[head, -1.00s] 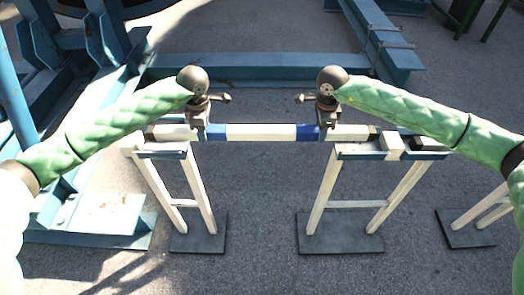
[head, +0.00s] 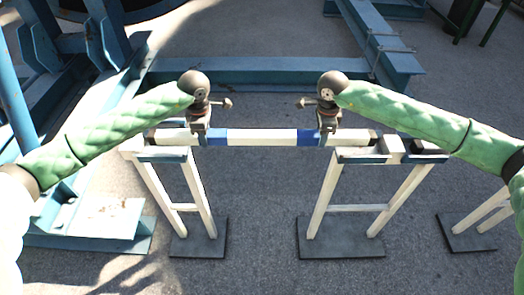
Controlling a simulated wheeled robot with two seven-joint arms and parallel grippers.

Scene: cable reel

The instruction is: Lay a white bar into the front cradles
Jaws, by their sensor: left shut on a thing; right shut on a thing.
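A white bar (head: 262,137) with two blue bands and dark ends lies level across the middle of the head view. My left gripper (head: 201,131) is shut on the bar near its left blue band. My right gripper (head: 328,130) is shut on it near the right blue band. Two white trestle stands with dark bases, a left stand (head: 178,207) and a right stand (head: 357,208), stand just in front of and below the bar. Whether the bar touches their tops cannot be told. The front cradles cannot be clearly made out.
A blue steel beam (head: 265,70) runs behind the bar, and a blue frame (head: 98,215) stands at the left. A white block (head: 393,150) sits on the right stand's top. Another stand (head: 482,218) is at the far right. Grey ground lies between the stands.

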